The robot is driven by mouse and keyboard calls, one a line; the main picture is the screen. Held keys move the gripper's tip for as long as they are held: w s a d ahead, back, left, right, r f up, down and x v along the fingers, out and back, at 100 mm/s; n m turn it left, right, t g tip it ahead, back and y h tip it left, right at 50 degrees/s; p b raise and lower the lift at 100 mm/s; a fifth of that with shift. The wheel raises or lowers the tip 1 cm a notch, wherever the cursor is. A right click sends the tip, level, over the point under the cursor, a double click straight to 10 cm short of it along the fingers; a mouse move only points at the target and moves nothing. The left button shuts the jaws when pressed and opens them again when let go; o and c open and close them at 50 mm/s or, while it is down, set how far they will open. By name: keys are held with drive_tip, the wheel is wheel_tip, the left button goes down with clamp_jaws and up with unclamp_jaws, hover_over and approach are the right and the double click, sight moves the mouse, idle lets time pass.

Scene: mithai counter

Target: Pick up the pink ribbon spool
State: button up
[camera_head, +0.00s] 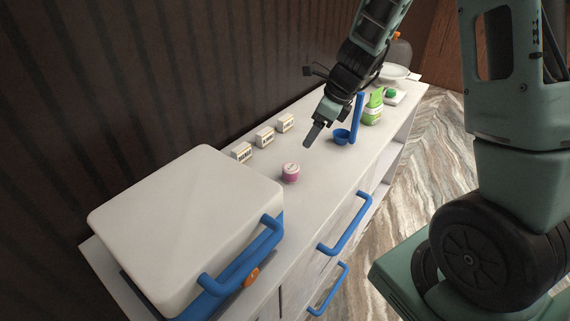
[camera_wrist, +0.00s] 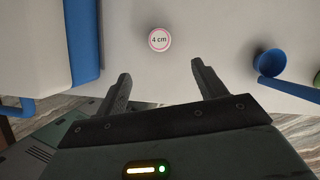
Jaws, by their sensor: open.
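The pink ribbon spool (camera_head: 291,173) stands upright on the white counter, between the large white box and the blue ladle. In the wrist view its round top (camera_wrist: 159,40) shows a pink rim and a white label reading "4 cm". My gripper (camera_head: 312,135) is above the counter, behind and to the right of the spool in the head view. In the wrist view my gripper (camera_wrist: 160,75) has its two fingers spread apart with nothing between them. The spool lies ahead of the fingertips, roughly centred between them, and apart from them.
A large white box (camera_head: 185,225) with a blue handle stands at the near left. Several small labelled blocks (camera_head: 265,137) line the wall side. A blue ladle (camera_head: 342,137) and a green packet (camera_head: 373,110) stand farther right. The counter (camera_head: 325,178) around the spool is clear.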

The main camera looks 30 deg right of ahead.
sight(292, 167)
drive_tip(key=b+x, duration=0.3)
drive_tip(key=x, duration=1.4)
drive_tip(key=shift+b, duration=0.3)
drive_tip(key=shift+r, duration=0.1)
drive_tip(key=shift+c, duration=0.3)
drive_tip(key=c, duration=1)
